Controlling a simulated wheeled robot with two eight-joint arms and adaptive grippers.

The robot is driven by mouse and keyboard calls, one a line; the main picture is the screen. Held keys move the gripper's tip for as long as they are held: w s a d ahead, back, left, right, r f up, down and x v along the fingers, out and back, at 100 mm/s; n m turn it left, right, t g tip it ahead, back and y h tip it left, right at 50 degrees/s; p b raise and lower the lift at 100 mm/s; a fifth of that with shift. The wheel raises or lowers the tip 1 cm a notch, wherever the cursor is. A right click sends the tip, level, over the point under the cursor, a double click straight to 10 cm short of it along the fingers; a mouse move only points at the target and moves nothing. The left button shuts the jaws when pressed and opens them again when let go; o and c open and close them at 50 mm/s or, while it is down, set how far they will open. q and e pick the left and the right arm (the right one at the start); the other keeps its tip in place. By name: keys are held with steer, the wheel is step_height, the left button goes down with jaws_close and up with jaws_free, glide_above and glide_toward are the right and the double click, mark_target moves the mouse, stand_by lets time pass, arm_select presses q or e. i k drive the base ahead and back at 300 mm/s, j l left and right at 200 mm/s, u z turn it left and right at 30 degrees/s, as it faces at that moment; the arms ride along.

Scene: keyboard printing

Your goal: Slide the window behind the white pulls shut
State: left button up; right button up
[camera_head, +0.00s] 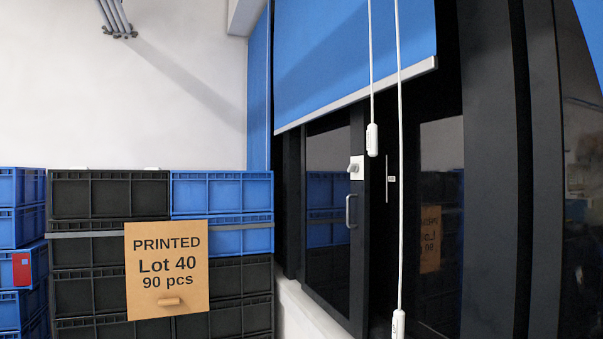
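The window (328,262) is a dark-framed sliding pane at the right of the head view, below a blue blind. The shorter pull (372,140) ends near the latch; the longer pull (398,324) ends near the bottom edge. A dark glass pane (441,215) to the right reflects crates and a sign. I cannot tell from this angle how far the window stands open. Neither of my grippers is in view.
Stacked black and blue crates (110,195) fill the left, with a "PRINTED Lot 40" card (166,268) on the front. The blue blind (352,55) covers the window's upper part. A white sill (305,312) runs below. The cords hang before the frame.

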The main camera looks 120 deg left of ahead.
mark_target(335, 220)
steer(key=u, duration=3.95)
steer(key=i, duration=0.1)
